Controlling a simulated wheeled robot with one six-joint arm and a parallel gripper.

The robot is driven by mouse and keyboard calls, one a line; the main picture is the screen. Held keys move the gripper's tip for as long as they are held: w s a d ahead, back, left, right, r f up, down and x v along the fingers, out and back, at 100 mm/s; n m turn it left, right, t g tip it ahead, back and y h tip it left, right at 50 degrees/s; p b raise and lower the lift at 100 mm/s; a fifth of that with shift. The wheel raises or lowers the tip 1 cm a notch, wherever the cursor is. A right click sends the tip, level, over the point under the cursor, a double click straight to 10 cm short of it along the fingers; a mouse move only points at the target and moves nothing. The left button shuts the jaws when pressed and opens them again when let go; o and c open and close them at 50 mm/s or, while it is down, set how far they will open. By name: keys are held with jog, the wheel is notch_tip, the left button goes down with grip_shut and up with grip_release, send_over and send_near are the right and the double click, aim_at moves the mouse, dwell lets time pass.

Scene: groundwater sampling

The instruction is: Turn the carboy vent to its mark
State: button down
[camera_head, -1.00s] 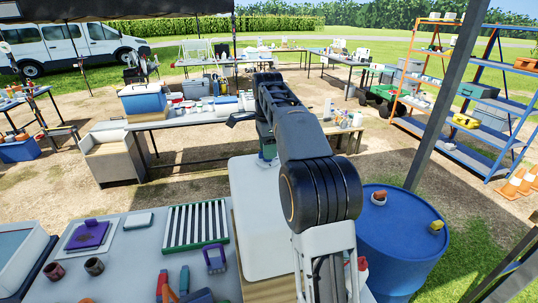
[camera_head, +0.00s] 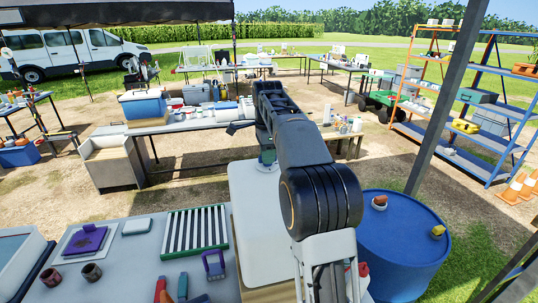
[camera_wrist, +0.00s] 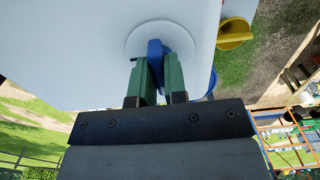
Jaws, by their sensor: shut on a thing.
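The carboy vent (camera_wrist: 154,47) is a blue handle on a round white disc (camera_wrist: 133,41), set on a broad pale surface, in the wrist view. My gripper (camera_wrist: 157,66) has its two green fingers on either side of the blue handle and is shut on it. The fingers hide the handle's lower part. In the head view my gripper (camera_head: 267,157) is low at the far end of a white panel (camera_head: 262,225), and my arm hides much of that area. I cannot make out a mark for the vent in either view.
A blue drum (camera_head: 402,250) stands right of my arm. A grey table (camera_head: 135,265) at left holds a striped rack (camera_head: 197,230), a purple block (camera_head: 88,240) and tools. In the wrist view a yellow cup-like thing (camera_wrist: 234,32) is at upper right.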

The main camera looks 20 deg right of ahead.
jog(key=m+p, duration=0.1)
jog(key=m, duration=0.2)
jog(key=shift+r+p, duration=0.2)
jog(key=shift+p, duration=0.2)
jog(key=m+p, duration=0.1)
jog(key=m, duration=0.3)
jog(key=shift+f+m, duration=0.1)
jog(key=shift+m, duration=0.2)
jog(key=shift+f+m, duration=0.1)
jog(key=shift+m, duration=0.7)
